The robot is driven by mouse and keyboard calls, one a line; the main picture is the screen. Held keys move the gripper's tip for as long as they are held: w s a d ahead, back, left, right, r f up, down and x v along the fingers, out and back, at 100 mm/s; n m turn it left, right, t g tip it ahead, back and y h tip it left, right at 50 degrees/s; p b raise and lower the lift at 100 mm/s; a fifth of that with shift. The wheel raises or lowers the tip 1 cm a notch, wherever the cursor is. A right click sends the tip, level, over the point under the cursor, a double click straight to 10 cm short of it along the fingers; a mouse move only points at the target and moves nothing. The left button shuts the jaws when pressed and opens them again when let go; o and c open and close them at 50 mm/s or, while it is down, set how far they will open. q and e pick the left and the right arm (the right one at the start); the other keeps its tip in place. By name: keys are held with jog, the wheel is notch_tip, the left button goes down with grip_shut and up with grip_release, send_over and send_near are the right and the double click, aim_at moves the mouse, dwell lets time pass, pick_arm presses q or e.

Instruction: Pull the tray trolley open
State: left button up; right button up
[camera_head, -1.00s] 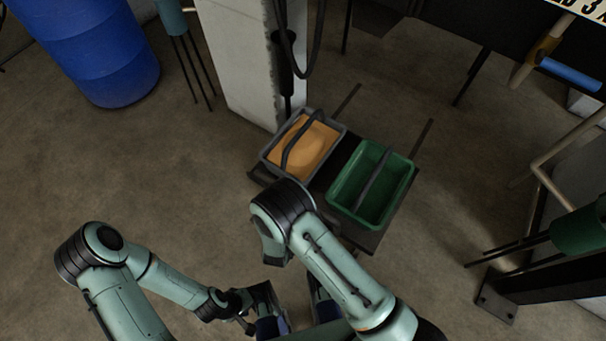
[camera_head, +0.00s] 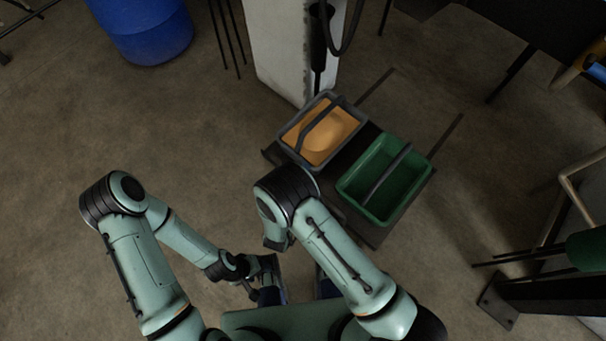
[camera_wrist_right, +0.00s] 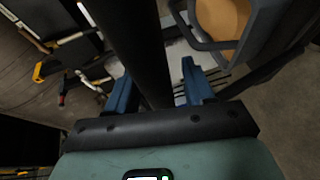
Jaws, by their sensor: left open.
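The tray trolley (camera_head: 369,233) is a low dark platform. It carries a grey tray (camera_head: 357,112) with orange contents and a green tray (camera_head: 350,186), each with a dark handle across it. Two dark rails (camera_head: 446,136) run out behind it. My left gripper (camera_head: 268,283) is open, in front of the trolley and apart from the trays. My right gripper (camera_wrist_right: 160,85) is mostly hidden by its arm in the head view. In the right wrist view a thick dark bar (camera_wrist_right: 140,40) runs between its blue fingers; whether they clamp it is unclear. The grey tray (camera_wrist_right: 280,35) shows beyond.
A pale pillar (camera_head: 285,50) with a hanging dark hose stands just behind the grey tray. A blue drum (camera_head: 145,28) stands at the upper left. A dark steel foot (camera_head: 500,308) and pipework are at the right. The floor left of the trolley is clear.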

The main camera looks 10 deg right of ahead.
jog(key=p+v, duration=0.1)
jog(key=v, duration=1.2)
jog(key=shift+s, duration=0.2)
jog(key=shift+r, duration=0.1)
